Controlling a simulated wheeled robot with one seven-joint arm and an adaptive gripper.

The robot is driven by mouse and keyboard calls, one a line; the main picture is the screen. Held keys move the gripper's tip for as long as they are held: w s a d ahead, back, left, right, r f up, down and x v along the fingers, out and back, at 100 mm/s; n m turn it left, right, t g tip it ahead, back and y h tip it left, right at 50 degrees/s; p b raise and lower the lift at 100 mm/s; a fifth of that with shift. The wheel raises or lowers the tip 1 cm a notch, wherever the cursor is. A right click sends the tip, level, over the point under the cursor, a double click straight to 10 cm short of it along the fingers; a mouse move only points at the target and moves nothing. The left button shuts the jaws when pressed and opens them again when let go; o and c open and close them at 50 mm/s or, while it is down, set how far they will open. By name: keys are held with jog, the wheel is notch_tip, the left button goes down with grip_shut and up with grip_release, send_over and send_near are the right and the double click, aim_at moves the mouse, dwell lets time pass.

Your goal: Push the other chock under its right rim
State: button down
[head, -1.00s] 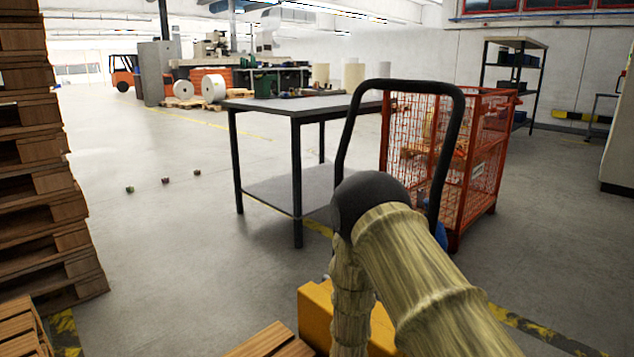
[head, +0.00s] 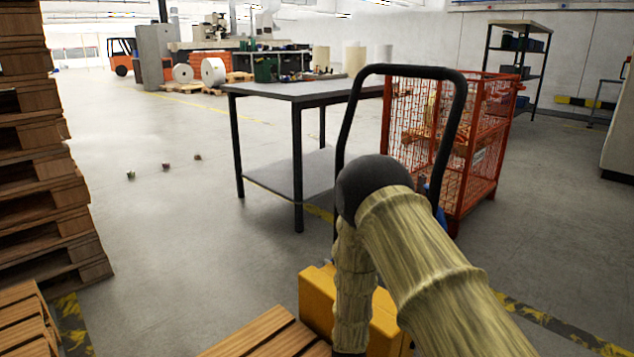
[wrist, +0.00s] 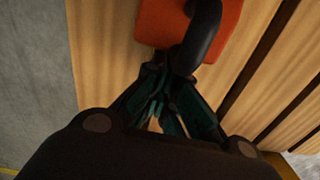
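An orange-red chock (wrist: 160,22) with a thick black loop handle (wrist: 203,35) shows at the top of the wrist view, over pale wooden boards. My gripper (wrist: 168,100) has dark green fingers drawn together at the lower end of the handle, which goes out of sight between them. It appears shut on this handle. The chock's far end is cut off by the picture edge. No roll or rim shows near the chock in the wrist view. In the head view my arm hides its own far end, and neither gripper nor chock shows.
Wooden pallet boards (head: 262,335) and a yellow box (head: 318,300) lie by my arm. A pallet stack (head: 40,180) stands left. A grey table (head: 300,92) and a red mesh cage (head: 490,150) stand ahead. Three small objects (head: 167,167) lie on the otherwise open floor at left.

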jog(key=shift+w+d+r+p, duration=0.55)
jog(key=shift+w+d+r, duration=0.2)
jog(key=shift+w+d, duration=0.3)
notch_tip(320, 180, up, 8)
jog(key=p, duration=0.7)
jog(key=shift+s, duration=0.1)
jog(key=s+d+f+n, duration=0.2)
jog(key=s+d, duration=0.3)
jog(key=s, duration=0.4)
jog(key=s+d+f+n, duration=0.3)
jog(key=s+d, duration=0.2)
jog(key=s, duration=0.4)
jog(key=s+d+r+n, duration=0.2)
jog(key=s, duration=0.7)
jog(key=s+d+r+n, duration=0.1)
jog(key=s+r+n, duration=0.1)
jog(key=s, duration=0.7)
notch_tip(320, 180, up, 29)
jog(key=p, duration=3)
jog(key=shift+w+r, duration=0.2)
